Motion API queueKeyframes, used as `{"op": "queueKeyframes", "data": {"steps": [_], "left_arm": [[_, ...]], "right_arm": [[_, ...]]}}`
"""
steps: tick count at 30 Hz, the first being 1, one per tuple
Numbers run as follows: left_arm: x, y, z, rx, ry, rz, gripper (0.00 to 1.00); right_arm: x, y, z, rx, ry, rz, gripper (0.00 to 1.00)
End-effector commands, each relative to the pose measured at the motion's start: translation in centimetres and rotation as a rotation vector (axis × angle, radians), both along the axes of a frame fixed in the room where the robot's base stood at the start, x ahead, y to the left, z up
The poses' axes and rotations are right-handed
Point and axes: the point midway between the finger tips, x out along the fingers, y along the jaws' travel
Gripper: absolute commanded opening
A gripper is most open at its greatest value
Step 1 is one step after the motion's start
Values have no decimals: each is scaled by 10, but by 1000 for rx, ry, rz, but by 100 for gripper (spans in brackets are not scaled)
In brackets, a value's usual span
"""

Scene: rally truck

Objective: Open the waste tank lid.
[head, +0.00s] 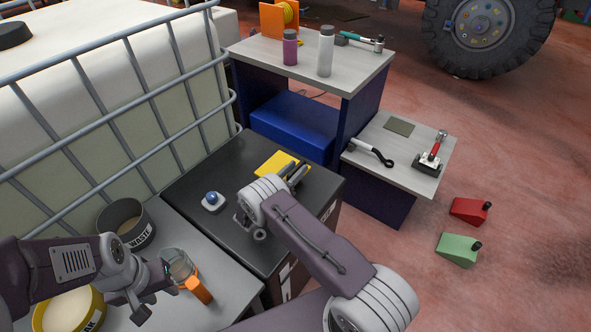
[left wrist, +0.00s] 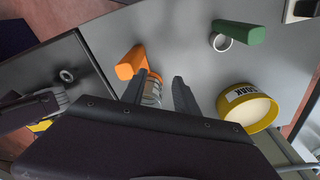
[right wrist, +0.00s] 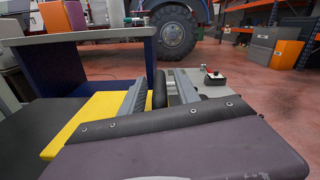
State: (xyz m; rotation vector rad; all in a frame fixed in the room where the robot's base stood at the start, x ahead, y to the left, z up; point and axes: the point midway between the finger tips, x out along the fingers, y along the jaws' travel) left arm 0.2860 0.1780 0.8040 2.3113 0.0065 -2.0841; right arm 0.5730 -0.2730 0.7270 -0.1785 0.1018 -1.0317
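A black box (head: 205,170) with a yellow panel (head: 273,163) on top stands in the middle of the head view. No lid marking is readable on it. My right gripper (head: 292,173) is low over the panel. In the right wrist view my right gripper (right wrist: 160,90) is open, its fingers on either side of a dark upright bar (right wrist: 159,90), apparently a handle; contact is not clear. A dark pot labelled WASTE (head: 126,224) stands uncovered at left. My left gripper (head: 163,272) is open beside a glass mug with an orange handle (head: 198,290).
A caged white tank (head: 120,60) with a black cap (head: 14,35) fills the left. A shelf (head: 310,60) holds two bottles.

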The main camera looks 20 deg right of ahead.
Motion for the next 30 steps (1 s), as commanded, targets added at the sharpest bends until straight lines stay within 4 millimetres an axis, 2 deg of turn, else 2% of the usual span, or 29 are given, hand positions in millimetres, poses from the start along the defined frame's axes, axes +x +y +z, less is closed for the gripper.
{"op": "queueKeyframes", "data": {"steps": [1, 5, 30], "left_arm": [[0, 0, 0, 0, 0, 0, 36], [0, 0, 0, 0, 0, 0, 36], [0, 0, 0, 0, 0, 0, 36]], "right_arm": [[0, 0, 0, 0, 0, 0, 35], [0, 0, 0, 0, 0, 0, 0], [-1, 0, -1, -1, 3, -2, 0]]}}
